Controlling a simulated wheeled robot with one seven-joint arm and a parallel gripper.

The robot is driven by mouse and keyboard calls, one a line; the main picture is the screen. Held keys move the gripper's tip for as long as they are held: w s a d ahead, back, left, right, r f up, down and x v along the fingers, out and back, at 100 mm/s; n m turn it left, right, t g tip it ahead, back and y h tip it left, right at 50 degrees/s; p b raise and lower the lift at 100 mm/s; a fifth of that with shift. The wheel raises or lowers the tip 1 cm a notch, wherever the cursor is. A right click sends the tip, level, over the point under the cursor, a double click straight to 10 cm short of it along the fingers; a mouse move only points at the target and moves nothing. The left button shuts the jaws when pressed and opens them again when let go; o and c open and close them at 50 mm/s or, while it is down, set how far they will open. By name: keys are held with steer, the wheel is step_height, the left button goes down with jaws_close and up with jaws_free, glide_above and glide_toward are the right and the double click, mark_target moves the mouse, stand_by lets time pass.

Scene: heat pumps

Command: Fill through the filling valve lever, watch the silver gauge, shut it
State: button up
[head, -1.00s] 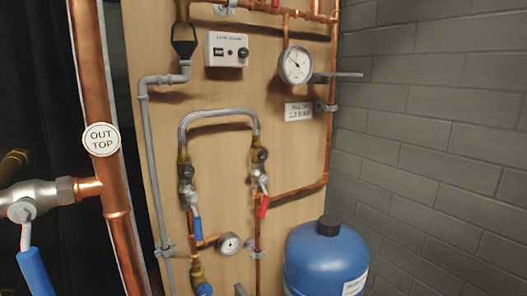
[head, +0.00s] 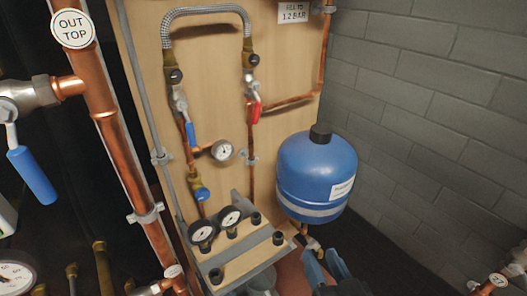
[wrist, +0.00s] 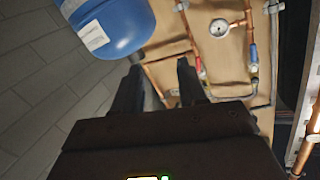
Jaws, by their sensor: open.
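A braided filling hose (head: 210,12) arches between two valves on the wooden board. The left valve has a blue lever (head: 190,134), the right a red lever (head: 256,110); both hang downward. No label shows which is the filling valve lever. Both levers also show in the upside-down wrist view, red (wrist: 197,65) and blue (wrist: 254,69). A small round gauge (head: 222,151) sits between their pipes.
The blue vessel (head: 317,170) stands right of the board, close above my gripper. A grey manifold (head: 235,262) with two gauges juts out low. A copper pipe marked OUT TOP (head: 73,28) runs at left. The label reads FILL TO 1.2 BAR (head: 294,13). A block wall (head: 440,110) closes the right.

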steer(key=w+a+r+n+y, duration=0.1)
steer(key=w+a+r, duration=0.2)
steer(key=w, duration=0.4)
steer(key=w+a+r+y, duration=0.1)
steer(key=w+a+r, duration=0.1)
steer(key=w+r, duration=0.35)
steer(key=n+y, duration=0.2)
glide_toward(258, 116)
steer(key=x, duration=0.3)
steer(key=shift+x, duration=4)
steer(key=shift+c, duration=0.3)
jaws_close()
